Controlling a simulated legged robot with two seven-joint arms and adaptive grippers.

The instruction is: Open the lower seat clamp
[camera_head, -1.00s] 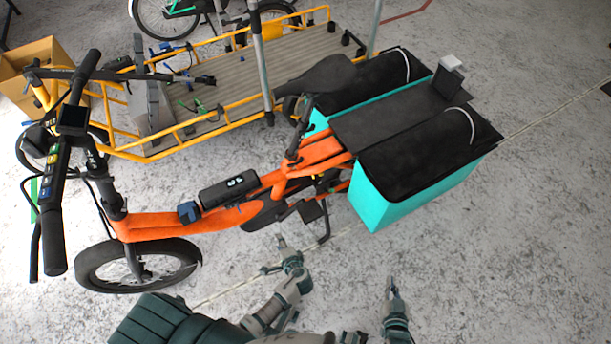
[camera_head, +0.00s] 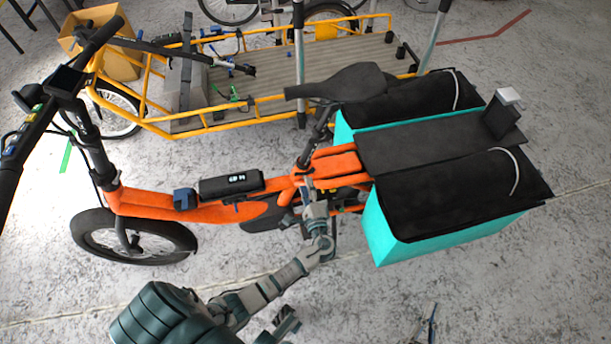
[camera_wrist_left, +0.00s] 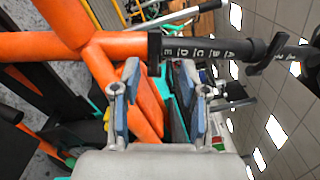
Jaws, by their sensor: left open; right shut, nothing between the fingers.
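The orange cargo bike's seat post (camera_head: 317,137) rises from the frame to the black saddle (camera_head: 345,82). In the left wrist view the post (camera_wrist_left: 200,48) lies sideways and bears printed letters. A black collar, seemingly the lower seat clamp (camera_wrist_left: 154,51), sits where the post meets the orange tube; whether its lever is open I cannot tell. A black lever (camera_wrist_left: 268,54) shows farther along the post. My left gripper (camera_head: 314,190) is open, its blue-padded fingers (camera_wrist_left: 159,95) apart just beside the collar, with nothing gripped. My right gripper (camera_head: 430,325) is shut and empty near the bottom edge, over the floor.
Turquoise panniers (camera_head: 440,238) with black covers flank the rear rack (camera_head: 430,140), right of the seat post. A battery pack (camera_head: 231,184) sits on the orange frame. A yellow cargo bike (camera_head: 230,113) stands behind. The floor in front is clear.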

